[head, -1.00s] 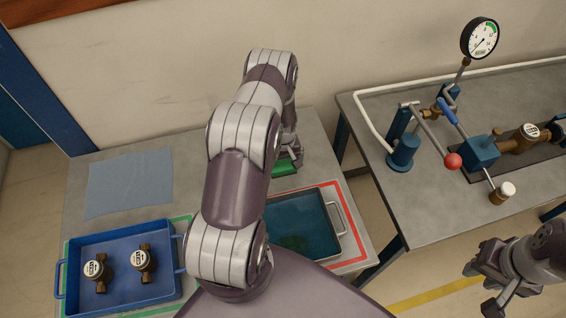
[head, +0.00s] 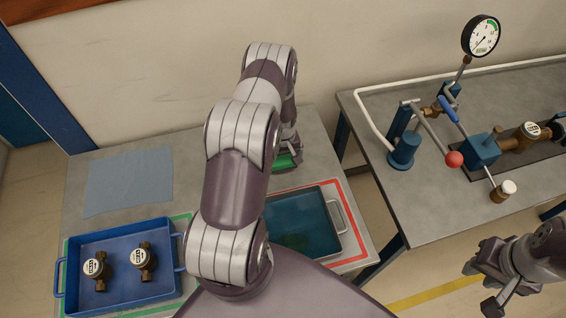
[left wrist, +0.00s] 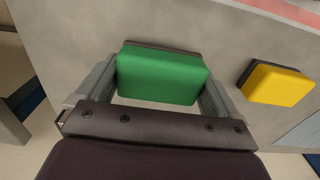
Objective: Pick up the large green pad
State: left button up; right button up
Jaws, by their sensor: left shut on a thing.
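The large green pad (left wrist: 162,76) has a green top over a dark base and sits between the two fingers of my left gripper (left wrist: 160,88) in the left wrist view. The gripper is shut on it. In the head view the green pad (head: 285,161) shows only in part, beneath my left gripper (head: 290,153) and behind my arm, near the right edge of the grey table. It appears slightly above the tabletop. My right gripper (head: 482,287) is empty and open at the lower right of the head view.
A yellow pad (left wrist: 279,84) lies right of the green one in the left wrist view. A teal tray (head: 318,205) lies inside a red outline. A blue tray (head: 75,296) holds two brass meters. A blue cloth (head: 130,180) lies flat. The test bench (head: 425,215) stands right, across a gap.

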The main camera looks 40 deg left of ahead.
pick_arm(q)
jog(key=shift+w+d+r+b, duration=0.15)
jog(key=shift+r+b, duration=0.25)
jog(key=shift+r, duration=0.4)
jog(key=w+d+r+b, duration=0.3)
jog(key=w+d+r, duration=0.3)
jog(key=d, duration=0.3)
jog(key=shift+d+r+b, duration=0.25)
jog(key=shift+r+b, duration=0.1)
jog(key=shift+r, duration=0.2)
